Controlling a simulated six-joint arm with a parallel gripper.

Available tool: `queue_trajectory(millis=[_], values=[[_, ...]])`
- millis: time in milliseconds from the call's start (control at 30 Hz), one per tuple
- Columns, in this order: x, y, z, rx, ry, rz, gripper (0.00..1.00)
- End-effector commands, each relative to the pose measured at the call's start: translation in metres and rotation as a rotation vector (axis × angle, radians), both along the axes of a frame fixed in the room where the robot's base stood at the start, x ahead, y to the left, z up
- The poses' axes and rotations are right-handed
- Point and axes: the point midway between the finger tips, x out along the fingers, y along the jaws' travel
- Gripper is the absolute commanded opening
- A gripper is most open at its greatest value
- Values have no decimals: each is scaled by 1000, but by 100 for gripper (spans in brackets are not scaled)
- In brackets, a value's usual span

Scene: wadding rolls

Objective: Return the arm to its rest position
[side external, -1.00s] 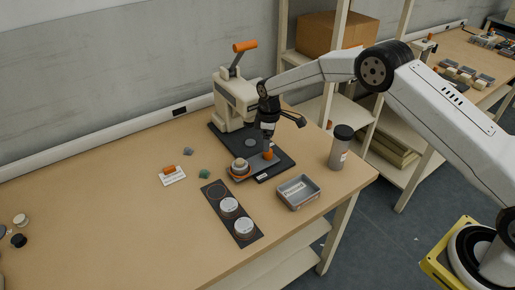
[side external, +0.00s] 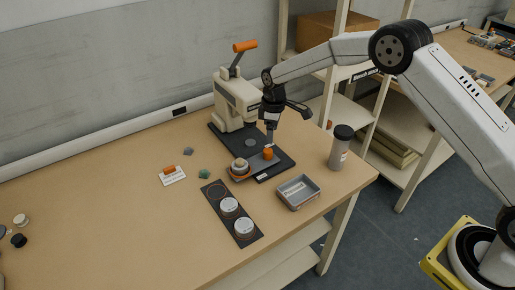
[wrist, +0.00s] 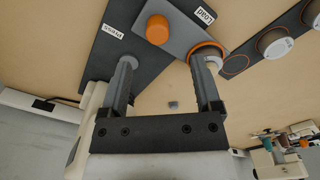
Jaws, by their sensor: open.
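My gripper (side external: 270,143) is open and empty, pointing down just above the orange knob (side external: 268,154) of the grey slide plate. In the wrist view its two fingers (wrist: 163,65) stand apart, with the orange knob (wrist: 158,29) beyond their tips. A white roll (side external: 240,164) sits in the orange-rimmed holder at the slide's left end. A finger partly covers this holder in the wrist view. The cream press (side external: 236,100) with an orange-tipped lever stands behind on its dark base plate (side external: 284,163).
A dark strip (side external: 217,205) holds two white rolls and one empty ring. A metal tray (side external: 298,192) and a dark-lidded canister (side external: 340,148) stand to the right. An orange item on a white card (side external: 172,175) lies left. The table's left middle is clear.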

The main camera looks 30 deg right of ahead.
Motion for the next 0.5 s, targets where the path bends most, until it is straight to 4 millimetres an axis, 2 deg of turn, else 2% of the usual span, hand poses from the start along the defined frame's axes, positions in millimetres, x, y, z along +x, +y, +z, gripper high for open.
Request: queue_trajectory(millis=[267, 500], values=[[-38, -9, 33, 7, -40, -136, 82], [-82, -16, 56, 17, -76, -264, 82]])
